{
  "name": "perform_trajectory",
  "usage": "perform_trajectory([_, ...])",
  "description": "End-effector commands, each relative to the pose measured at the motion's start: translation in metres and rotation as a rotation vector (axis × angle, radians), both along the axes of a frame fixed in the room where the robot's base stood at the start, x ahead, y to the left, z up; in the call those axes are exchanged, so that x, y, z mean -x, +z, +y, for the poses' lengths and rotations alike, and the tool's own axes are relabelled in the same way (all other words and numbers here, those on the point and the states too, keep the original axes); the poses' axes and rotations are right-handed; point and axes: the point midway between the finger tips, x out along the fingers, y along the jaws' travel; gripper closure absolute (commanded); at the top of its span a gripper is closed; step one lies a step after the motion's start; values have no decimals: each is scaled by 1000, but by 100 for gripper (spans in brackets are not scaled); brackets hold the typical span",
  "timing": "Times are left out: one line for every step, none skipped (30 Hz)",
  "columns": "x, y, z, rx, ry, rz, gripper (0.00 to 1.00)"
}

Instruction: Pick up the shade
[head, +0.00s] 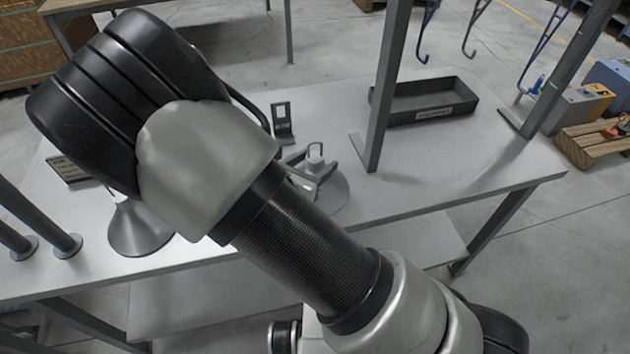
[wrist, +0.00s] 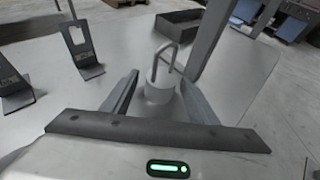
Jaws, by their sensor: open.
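A grey shade (head: 334,192) with a pale neck and a wire loop on top stands upright on the white table, partly hidden by my arm in the head view. In the wrist view its neck and loop (wrist: 159,92) rise between my fingers. My gripper (head: 309,162) is open around the neck, one finger on each side; I cannot tell whether either touches it. A second, conical grey shade (head: 140,232) stands to the left on the table, its top partly hidden by my arm.
A dark labelled tray (head: 425,102) lies at the back of the table. A black upright holder (head: 282,121) stands behind the gripper. A grey post (head: 385,90) rises to the right. Several hooks (head: 424,35) hang at the upper right.

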Motion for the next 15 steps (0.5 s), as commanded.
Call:
perform_trajectory([0,0,0,0,0,0,46])
perform_trajectory([0,0,0,0,0,0,50])
perform_trajectory([0,0,0,0,0,0,57])
perform_trajectory([0,0,0,0,0,0,62])
perform_trajectory([0,0,0,0,0,0,67])
perform_trajectory([0,0,0,0,0,0,73])
perform_trajectory([0,0,0,0,0,0,78])
perform_trajectory([0,0,0,0,0,0,84])
perform_trajectory([1,0,0,0,0,1,90])
perform_trajectory([1,0,0,0,0,1,95])
perform_trajectory([1,0,0,-1,0,2,100])
perform_trajectory([1,-1,0,-1,0,2,100])
perform_trajectory([1,0,0,0,0,1,100])
perform_trajectory([1,0,0,-1,0,2,100])
perform_trajectory([1,-1,0,-1,0,2,100])
